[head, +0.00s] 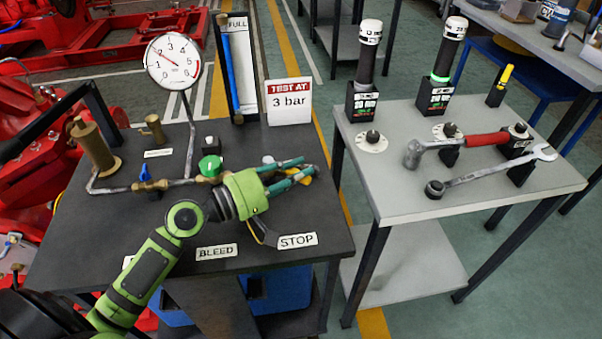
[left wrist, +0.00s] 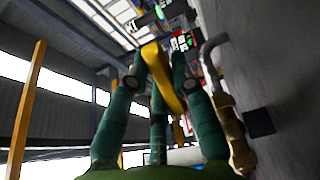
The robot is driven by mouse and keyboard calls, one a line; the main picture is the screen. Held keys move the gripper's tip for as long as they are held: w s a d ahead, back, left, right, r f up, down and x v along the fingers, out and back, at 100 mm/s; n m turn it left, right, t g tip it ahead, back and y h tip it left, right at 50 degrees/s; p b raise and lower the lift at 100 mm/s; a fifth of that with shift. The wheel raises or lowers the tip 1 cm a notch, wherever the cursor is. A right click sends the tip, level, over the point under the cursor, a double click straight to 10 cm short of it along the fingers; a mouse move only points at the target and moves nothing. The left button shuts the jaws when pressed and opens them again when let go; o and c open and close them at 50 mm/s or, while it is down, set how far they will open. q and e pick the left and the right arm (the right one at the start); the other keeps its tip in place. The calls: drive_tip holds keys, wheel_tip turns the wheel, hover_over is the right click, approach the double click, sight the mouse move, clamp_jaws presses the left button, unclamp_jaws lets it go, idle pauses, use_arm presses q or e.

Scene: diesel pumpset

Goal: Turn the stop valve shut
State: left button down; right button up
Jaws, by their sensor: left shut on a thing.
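The stop valve's yellow lever (head: 304,180) shows at the right edge of the dark bench, beyond the STOP label (head: 297,240). My left gripper (head: 300,168), green, reaches over the bench from the left and is shut on this lever. In the left wrist view the yellow lever (left wrist: 161,80) runs between the green fingers (left wrist: 160,62). A brass fitting with a grey pipe (left wrist: 232,130) is beside the fingers there. The gripper hides most of the valve body in the head view. My right gripper is in neither view.
A pressure gauge (head: 172,61), a green knob (head: 210,166) and a blue-handled valve (head: 145,178) stand on the bench behind or beside my arm. A TEST AT 3 bar sign (head: 289,101) is at the back. A grey table (head: 400,185) with tools stands to the right.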

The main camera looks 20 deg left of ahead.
use_arm(q)
drive_tip(key=c, duration=1)
unclamp_jaws()
drive_tip(key=shift+c, duration=0.2)
drive_tip(key=shift+a, duration=0.1)
drive_tip(key=v, duration=1.2)
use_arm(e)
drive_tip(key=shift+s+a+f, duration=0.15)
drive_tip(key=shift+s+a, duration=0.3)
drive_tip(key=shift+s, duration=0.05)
